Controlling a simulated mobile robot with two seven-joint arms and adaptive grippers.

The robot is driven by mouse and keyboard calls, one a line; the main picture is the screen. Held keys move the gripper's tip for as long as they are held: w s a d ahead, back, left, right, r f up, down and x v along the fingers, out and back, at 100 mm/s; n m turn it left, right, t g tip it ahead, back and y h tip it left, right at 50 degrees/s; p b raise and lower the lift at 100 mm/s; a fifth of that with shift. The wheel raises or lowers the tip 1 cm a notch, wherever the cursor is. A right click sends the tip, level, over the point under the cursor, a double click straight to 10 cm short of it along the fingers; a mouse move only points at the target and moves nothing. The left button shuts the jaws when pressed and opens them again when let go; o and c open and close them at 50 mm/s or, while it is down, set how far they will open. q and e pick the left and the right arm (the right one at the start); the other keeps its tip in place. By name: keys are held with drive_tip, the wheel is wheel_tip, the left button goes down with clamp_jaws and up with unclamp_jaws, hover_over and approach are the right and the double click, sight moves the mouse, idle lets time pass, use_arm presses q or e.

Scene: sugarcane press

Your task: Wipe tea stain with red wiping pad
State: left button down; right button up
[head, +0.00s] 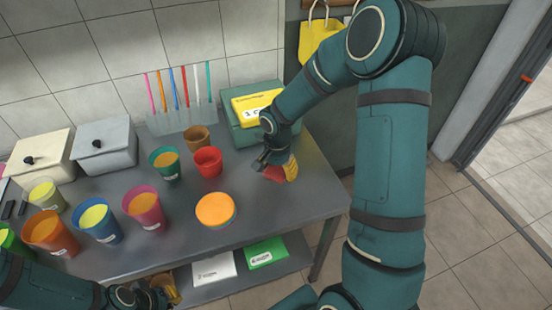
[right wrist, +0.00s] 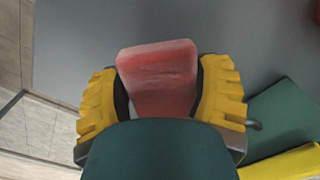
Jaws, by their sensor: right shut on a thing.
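The red wiping pad (head: 272,173) is at the right part of the grey table (head: 262,235). My right gripper (head: 281,169) is shut on it. In the right wrist view the pad (right wrist: 158,75) sits between the two yellow fingers, its far end sticking out over the grey tabletop. I cannot tell whether the pad touches the table. No tea stain shows clearly; the pad and arm may hide it. My left gripper (head: 158,293) is low at the table's front edge, partly cut off, and its opening is unclear.
A red cup (head: 208,162), a brown cup (head: 197,138) and an orange-topped round container (head: 215,209) stand left of the pad. Several other cups fill the left side. A green box (head: 238,133) with a yellow box (head: 252,106) stands behind. The front right tabletop is clear.

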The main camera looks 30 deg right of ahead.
drive_tip(key=shift+r+p, duration=1.05)
drive_tip(key=shift+r, duration=0.75)
